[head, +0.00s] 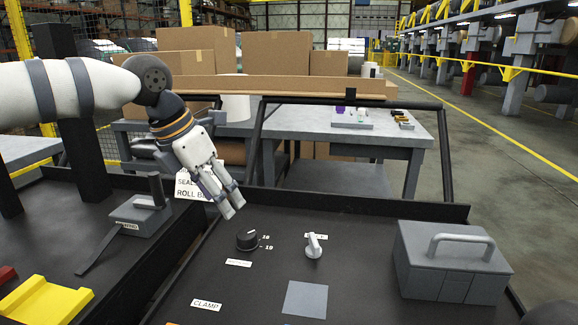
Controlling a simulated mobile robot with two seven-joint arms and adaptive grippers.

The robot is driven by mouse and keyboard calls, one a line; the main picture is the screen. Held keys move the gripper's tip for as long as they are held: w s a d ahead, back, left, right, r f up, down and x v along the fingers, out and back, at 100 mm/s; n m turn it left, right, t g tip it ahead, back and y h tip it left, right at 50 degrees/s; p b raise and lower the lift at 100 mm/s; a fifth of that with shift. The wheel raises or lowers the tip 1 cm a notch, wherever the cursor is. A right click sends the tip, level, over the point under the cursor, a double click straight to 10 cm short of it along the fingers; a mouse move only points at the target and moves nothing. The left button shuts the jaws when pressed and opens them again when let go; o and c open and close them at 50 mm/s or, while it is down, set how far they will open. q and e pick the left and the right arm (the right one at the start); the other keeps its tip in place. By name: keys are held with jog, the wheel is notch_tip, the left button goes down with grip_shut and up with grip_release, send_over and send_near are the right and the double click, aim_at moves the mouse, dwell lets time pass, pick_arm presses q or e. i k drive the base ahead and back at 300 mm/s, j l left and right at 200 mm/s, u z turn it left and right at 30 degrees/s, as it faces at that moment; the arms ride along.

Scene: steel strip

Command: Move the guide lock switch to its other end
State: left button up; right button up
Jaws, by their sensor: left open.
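A small switch with a pale lever (314,246) on a round base stands on the dark panel (365,232), right of centre. A white label behind it is partly covered by the lever, and its words are too small to read. I take this as the guide lock switch. My left gripper (232,208) hangs above the panel, left of the switch and beyond a black knob. It is open and empty, pointing down and to the right, clear of the switch. My right gripper is out of view.
The black knob (247,240) has marks 18 and 19. A grey box with a handle (450,265) stands at right. A grey square (305,299) and a CLAMP label (206,304) lie in front. A grey block with a lever (140,215) and a yellow part (45,302) are left.

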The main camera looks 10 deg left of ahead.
aim_at(313, 250)
jog(key=k, duration=1.45)
